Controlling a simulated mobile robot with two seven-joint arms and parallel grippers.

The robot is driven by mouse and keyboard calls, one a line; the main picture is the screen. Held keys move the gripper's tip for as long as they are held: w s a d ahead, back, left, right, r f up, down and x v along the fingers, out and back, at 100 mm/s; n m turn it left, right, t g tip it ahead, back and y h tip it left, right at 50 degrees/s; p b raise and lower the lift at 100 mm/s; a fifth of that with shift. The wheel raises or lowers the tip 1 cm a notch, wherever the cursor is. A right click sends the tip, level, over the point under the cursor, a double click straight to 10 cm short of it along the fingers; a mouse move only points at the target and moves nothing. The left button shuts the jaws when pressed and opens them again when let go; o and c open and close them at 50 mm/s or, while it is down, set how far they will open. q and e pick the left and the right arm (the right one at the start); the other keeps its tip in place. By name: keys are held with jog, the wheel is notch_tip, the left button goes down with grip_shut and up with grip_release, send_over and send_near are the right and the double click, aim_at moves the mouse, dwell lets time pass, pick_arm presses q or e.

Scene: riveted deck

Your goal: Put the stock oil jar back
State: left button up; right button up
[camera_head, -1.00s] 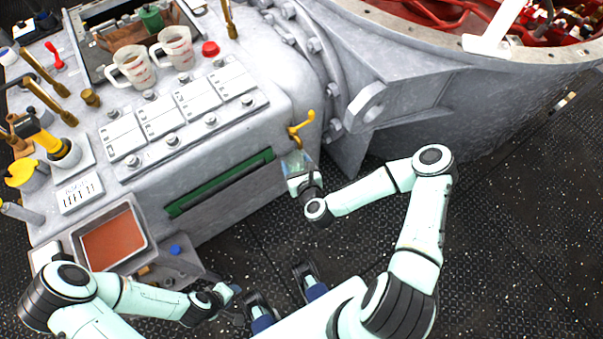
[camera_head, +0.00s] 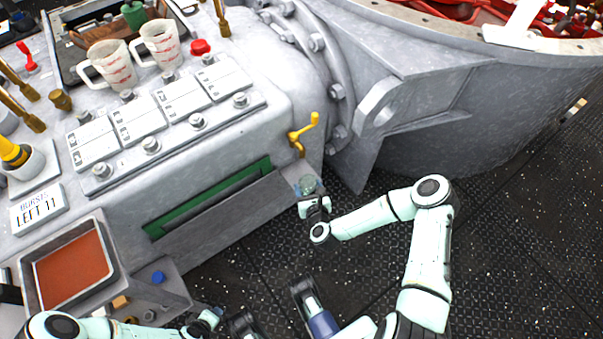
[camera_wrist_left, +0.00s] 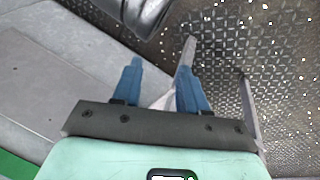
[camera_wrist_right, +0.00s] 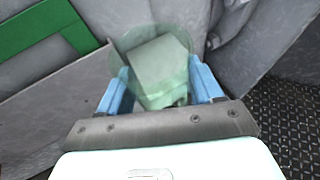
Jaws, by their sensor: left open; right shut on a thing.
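A clear, greenish see-through jar (camera_head: 307,184) is between the fingers of my right gripper (camera_head: 311,197), just off the grey housing's right front corner and below a yellow-handled tap (camera_head: 302,134). In the right wrist view the jar (camera_wrist_right: 150,62) shows between the blue fingers of my right gripper (camera_wrist_right: 160,88), which is shut on it. A pale block shape shows through its wall; I cannot tell whether it is inside or behind. My left gripper (camera_wrist_left: 160,82) is open and empty in the left wrist view, above the floor beside the housing.
The grey housing (camera_head: 225,200) has a green-edged slot (camera_head: 208,200) in front. On top stand two measuring cups (camera_head: 110,65) (camera_head: 160,43), a red knob (camera_head: 201,47) and a label plate (camera_head: 38,209). A tray of reddish liquid (camera_head: 112,270) is at lower left. Dark floor (camera_head: 520,220) lies open at right.

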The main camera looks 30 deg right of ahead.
jog(key=w+d, duration=0.1)
jog(key=w, duration=0.1)
jog(key=w+b, duration=0.1)
jog(key=w, duration=0.2)
jog(key=w+d, duration=0.1)
jog(key=w, duration=0.2)
jog(key=shift+d+b, duration=0.3)
jog(key=shift+b, duration=0.05)
jog(key=shift+w+d+f, duration=0.1)
jog(key=shift+w+f, duration=0.05)
jog(key=shift+w, duration=0.1)
pick_arm(q)
jog(key=s+a+f+g+b, duration=0.1)
jog(key=s+f+g, duration=0.1)
jog(key=s+f, duration=0.4)
jog(key=shift+s+f+g+b, duration=0.2)
jog(key=shift+s+g+b, duration=0.2)
jog(key=shift+s, duration=0.4)
pick_arm(e)
jog(key=shift+s+f, duration=0.1)
jog(key=shift+f, duration=1.5)
pick_arm(q)
jog(key=shift+s, duration=0.1)
pick_arm(e)
jog(key=shift+f, duration=0.1)
jog(key=o, duration=1.2)
jog(key=shift+f, duration=0.1)
pick_arm(q)
jog(key=shift+f, duration=0.1)
